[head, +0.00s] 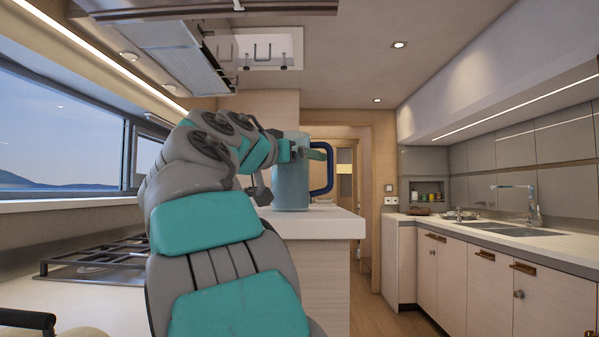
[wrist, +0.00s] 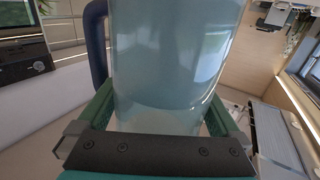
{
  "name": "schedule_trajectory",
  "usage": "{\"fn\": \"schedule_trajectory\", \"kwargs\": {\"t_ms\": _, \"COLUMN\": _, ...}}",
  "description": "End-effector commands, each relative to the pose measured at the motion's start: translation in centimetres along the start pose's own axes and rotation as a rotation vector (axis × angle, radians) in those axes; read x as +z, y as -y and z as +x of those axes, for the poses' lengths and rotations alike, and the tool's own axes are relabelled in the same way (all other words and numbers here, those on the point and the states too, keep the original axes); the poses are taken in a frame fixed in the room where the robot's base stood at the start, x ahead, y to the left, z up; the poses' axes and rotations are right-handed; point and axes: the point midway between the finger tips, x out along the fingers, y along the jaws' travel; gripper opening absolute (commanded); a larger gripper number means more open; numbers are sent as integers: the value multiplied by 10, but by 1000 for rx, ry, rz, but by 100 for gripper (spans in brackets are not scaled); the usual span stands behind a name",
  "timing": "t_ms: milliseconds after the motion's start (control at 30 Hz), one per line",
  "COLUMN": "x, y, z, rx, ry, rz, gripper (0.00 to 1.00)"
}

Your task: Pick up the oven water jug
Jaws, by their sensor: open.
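The water jug (head: 291,188) is a translucent blue-grey vessel with a dark blue handle on its right in the head view. It stands upright on the end of a white counter (head: 335,222). In the wrist view the jug (wrist: 170,60) fills the middle, with its handle at the upper left. My gripper (head: 305,152) is at the upper part of the jug in the head view. In the wrist view its green fingers (wrist: 155,112) are open, one on each side of the jug body. Whether they touch the jug I cannot tell.
A stove with a dark grate (head: 95,255) lies on the left counter under a window (head: 60,140). A range hood (head: 180,55) hangs above. On the right is a counter with a sink (head: 515,230). Open floor (head: 400,323) lies between the counters.

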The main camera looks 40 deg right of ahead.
Motion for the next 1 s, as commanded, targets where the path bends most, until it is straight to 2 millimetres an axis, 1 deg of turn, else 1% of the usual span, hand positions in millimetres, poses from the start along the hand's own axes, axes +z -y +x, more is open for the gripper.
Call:
{"fn": "schedule_trajectory", "kwargs": {"t_ms": 67, "x": 0, "y": 0, "z": 4, "rx": -1, "ry": 0, "rz": 0, "gripper": 100}}
{"fn": "schedule_trajectory", "kwargs": {"t_ms": 233, "x": 0, "y": 0, "z": 4, "rx": 0, "ry": -1, "rz": 0, "gripper": 100}}
{"fn": "schedule_trajectory", "kwargs": {"t_ms": 267, "x": 0, "y": 0, "z": 4, "rx": 0, "ry": -1, "rz": 0, "gripper": 98}}
{"fn": "schedule_trajectory", "kwargs": {"t_ms": 1000, "x": 1, "y": 0, "z": 4, "rx": 1, "ry": 1, "rz": -1, "gripper": 14}}
